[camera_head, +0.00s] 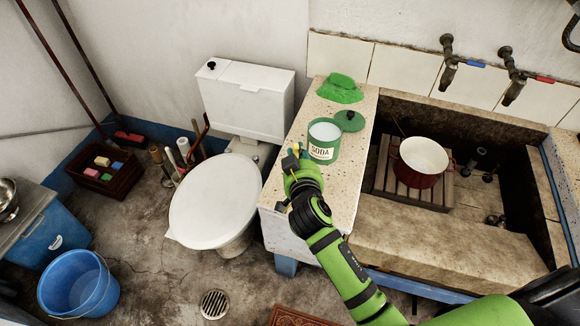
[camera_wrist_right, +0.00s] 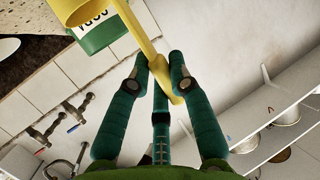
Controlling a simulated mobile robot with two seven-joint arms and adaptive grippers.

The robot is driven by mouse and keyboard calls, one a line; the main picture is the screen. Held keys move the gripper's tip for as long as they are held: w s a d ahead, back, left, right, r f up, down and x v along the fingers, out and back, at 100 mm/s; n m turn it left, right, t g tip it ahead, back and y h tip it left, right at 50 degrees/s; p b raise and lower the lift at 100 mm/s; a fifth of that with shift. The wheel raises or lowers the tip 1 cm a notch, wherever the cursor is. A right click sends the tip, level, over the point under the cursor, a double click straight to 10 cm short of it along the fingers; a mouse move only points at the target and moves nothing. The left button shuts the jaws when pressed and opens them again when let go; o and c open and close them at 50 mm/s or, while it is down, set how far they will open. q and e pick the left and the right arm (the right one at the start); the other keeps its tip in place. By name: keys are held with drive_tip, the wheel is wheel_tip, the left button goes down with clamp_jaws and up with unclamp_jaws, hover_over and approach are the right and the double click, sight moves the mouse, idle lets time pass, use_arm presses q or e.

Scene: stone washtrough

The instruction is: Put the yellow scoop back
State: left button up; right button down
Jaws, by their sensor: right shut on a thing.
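The yellow scoop is held by its handle (camera_wrist_right: 140,36) in my right gripper (camera_wrist_right: 160,68), with its cup (camera_wrist_right: 75,10) at the top left of the right wrist view. In the head view, my right gripper (camera_head: 297,163) is just left of the green SODA tin (camera_head: 322,153), and only a small yellow bit of the scoop (camera_head: 296,150) shows. The tin stands upright and open, with white contents. The tin also shows behind the scoop in the right wrist view (camera_wrist_right: 100,36). Whether scoop and tin touch cannot be told. My left gripper is out of view.
A green lid (camera_head: 349,121) lies beside the tin on the speckled counter (camera_head: 333,194). A green cloth (camera_head: 340,88) lies behind. Right is the stone trough with a red pot (camera_head: 417,177) on a wooden rack (camera_head: 382,180). Left is a white toilet (camera_head: 214,200).

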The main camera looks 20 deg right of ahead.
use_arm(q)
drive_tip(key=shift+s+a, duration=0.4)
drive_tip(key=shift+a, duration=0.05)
use_arm(e)
drive_tip(key=f, duration=0.1)
drive_tip(key=a+f, duration=0.1)
drive_tip(key=f, duration=0.3)
drive_tip(key=shift+w+a, duration=0.3)
drive_tip(key=shift+w, duration=0.05)
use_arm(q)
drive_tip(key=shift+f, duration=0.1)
use_arm(e)
drive_tip(key=shift+f, duration=0.15)
drive_tip(key=c, duration=1.6)
unclamp_jaws()
drive_tip(key=shift+f, duration=0.1)
drive_tip(key=o, duration=0.5)
drive_tip(key=shift+c, duration=0.2)
